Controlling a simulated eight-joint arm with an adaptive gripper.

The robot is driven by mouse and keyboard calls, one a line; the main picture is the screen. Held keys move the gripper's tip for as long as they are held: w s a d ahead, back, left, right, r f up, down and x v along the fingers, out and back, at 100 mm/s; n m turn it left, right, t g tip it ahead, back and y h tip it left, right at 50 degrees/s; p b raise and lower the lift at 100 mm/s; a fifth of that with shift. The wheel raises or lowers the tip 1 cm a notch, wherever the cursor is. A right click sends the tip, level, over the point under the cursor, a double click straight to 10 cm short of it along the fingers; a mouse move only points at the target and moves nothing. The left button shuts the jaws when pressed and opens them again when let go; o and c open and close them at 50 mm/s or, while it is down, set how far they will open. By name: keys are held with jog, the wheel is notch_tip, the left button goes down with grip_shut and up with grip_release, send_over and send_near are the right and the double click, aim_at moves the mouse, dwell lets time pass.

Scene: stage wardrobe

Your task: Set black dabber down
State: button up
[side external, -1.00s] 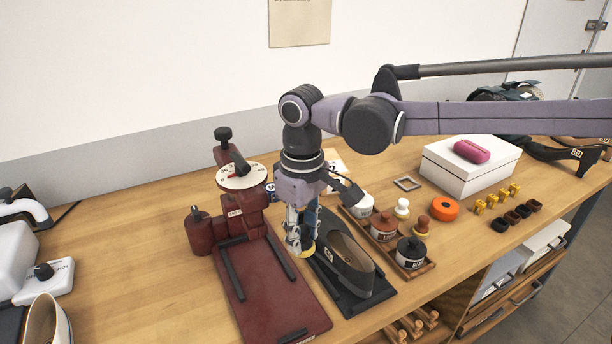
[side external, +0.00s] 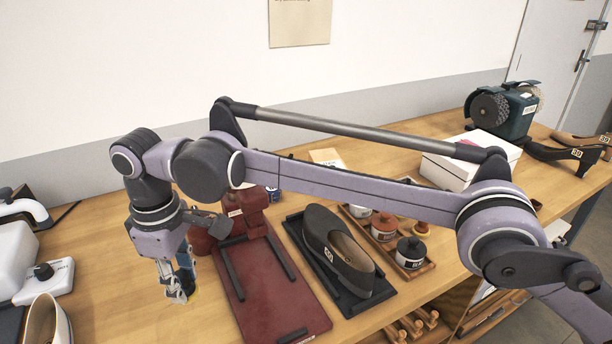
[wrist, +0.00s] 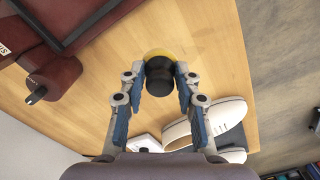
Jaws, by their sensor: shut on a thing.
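The black dabber (wrist: 158,72), with a black handle and a yellow pad, sits between my gripper's fingers in the wrist view. A sliver of its yellow pad (side external: 193,293) shows beside the fingertips in the side view. My gripper (wrist: 158,84) is shut on the handle. In the side view my gripper (side external: 180,297) points down over bare wooden bench, left of the dark red press. The pad is low over the bench; I cannot tell whether it touches. The fingers hide most of the dabber in the side view.
The dark red press (side external: 262,290) stands close on the right, and a black shoe (side external: 335,252) on a stand beyond it. A tray (side external: 418,270) of jars lies farther right. A white shoe (side external: 48,322) is at the left. Bare bench (side external: 125,305) lies between.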

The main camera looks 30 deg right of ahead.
jog(key=shift+n, duration=0.9)
jog(key=shift+w+a+f, duration=0.1)
jog(key=shift+a+f, duration=0.35)
jog(key=shift+f, duration=1.05)
jog(key=shift+w+a+f, duration=0.1)
jog(key=shift+a+f, duration=0.3)
jog(key=shift+f, duration=1.1)
jog(key=shift+w+a+f, duration=0.1)
jog(key=shift+a+f, duration=0.35)
jog(key=shift+f, duration=1.05)
jog(key=shift+f, duration=0.6)
jog(key=o, duration=1)
jog(key=shift+r, duration=0.1)
